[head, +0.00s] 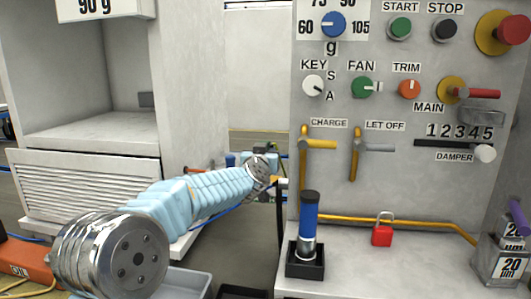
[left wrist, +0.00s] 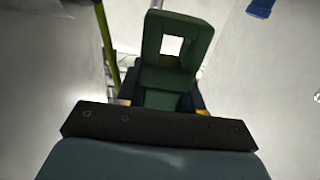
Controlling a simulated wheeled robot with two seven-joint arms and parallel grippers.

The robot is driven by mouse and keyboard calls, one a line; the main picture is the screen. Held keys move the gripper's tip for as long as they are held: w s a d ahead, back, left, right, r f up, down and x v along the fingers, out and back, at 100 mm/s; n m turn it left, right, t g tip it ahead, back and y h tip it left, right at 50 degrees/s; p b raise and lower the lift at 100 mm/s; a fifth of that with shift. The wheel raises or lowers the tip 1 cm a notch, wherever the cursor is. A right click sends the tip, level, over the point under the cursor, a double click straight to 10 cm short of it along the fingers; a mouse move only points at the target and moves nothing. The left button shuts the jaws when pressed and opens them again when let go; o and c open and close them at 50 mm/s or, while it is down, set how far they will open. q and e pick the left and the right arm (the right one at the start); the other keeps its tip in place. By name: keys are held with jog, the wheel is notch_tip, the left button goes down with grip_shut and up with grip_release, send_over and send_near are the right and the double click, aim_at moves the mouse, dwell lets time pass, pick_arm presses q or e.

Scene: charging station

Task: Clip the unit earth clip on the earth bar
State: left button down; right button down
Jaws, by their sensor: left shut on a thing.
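A dark green clip (left wrist: 178,45) with a square hole shows in the left wrist view, straight ahead of my left gripper (left wrist: 165,104). The gripper is shut on the clip's near part, and the holed end sticks out beyond the fingers. In the head view my left arm reaches away toward the gap left of the control panel, and its gripper is small and partly hidden behind the wrist. A yellow-green rod or cable (left wrist: 107,45) runs beside the clip on the left; I cannot tell whether it touches. I cannot make out the earth bar for certain. My right gripper is out of view.
The control panel (head: 430,185) stands at the right, its ledge holding a blue-handled tool (head: 309,216) in a black holder and a red padlock (head: 382,234). A grey cabinet (head: 85,180) stands at the left. A dark post (head: 281,215) stands near my left gripper.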

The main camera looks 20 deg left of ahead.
pick_arm(q)
jog(key=shift+p, duration=0.5)
dwell(1.1)
jog(key=shift+f+b, duration=1.65)
jog(key=shift+f, duration=0.4)
jog(key=c, duration=0.6)
grip_release()
jog(key=shift+c, duration=0.2)
jog(key=shift+s, duration=0.2)
jog(key=v, duration=1.3)
jog(key=shift+s+d+p, duration=0.15)
jog(key=shift+s+p, duration=0.05)
jog(key=shift+p, duration=0.25)
jog(key=shift+f, duration=0.1)
